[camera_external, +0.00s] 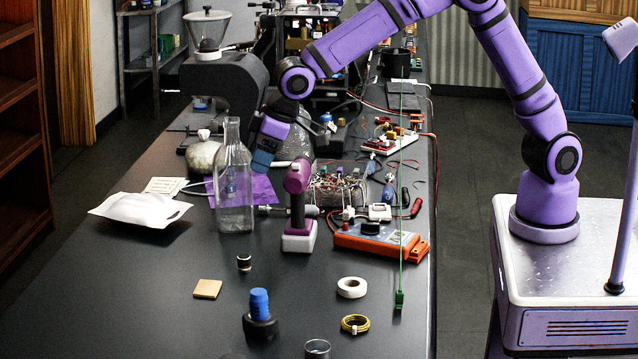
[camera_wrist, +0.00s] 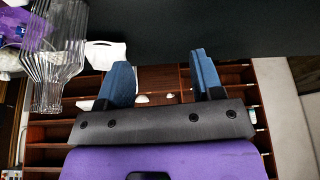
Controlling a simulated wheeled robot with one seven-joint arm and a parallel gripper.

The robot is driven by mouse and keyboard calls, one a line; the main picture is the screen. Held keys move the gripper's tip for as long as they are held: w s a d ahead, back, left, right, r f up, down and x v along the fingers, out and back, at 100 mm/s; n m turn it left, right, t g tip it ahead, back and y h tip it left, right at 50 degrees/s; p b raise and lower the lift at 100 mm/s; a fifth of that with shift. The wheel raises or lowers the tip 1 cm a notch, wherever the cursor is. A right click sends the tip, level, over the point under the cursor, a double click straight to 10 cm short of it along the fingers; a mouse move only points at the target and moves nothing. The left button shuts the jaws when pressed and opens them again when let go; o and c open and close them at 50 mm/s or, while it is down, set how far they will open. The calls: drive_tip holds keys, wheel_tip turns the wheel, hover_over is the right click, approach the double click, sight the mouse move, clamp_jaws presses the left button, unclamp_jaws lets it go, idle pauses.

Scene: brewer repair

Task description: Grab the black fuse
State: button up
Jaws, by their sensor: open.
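A small black cylinder with a pale band (camera_external: 244,263), which looks like the black fuse, stands on the dark workbench (camera_external: 140,290) in the external view. A tan square lies to its left. My gripper (camera_external: 262,162) is above the bench, farther back than the cylinder, close to the clear glass bottle in the picture. Its two blue fingers are spread apart with nothing between them in the wrist view (camera_wrist: 161,75). I cannot make out the black cylinder in the wrist view.
The glass bottle (camera_external: 234,190) stands beside my gripper and shows at left in the wrist view (camera_wrist: 55,55). A purple drill (camera_external: 298,205) stands upright to the right. A white pouch (camera_external: 140,208) lies left. The bench's front left is clear.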

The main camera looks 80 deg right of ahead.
approach(245, 256)
drive_tip(key=x, duration=0.4)
drive_tip(key=shift+s+f, duration=0.15)
drive_tip(key=shift+f, duration=0.15)
drive_tip(key=shift+w+x, duration=0.1)
drive_tip(key=shift+x, duration=1.4)
drive_tip(key=shift+w+x, duration=0.15)
drive_tip(key=shift+x, duration=1.4)
drive_tip(key=shift+r, duration=0.15)
drive_tip(key=shift+c, duration=0.2)
drive_tip(key=c, duration=1)
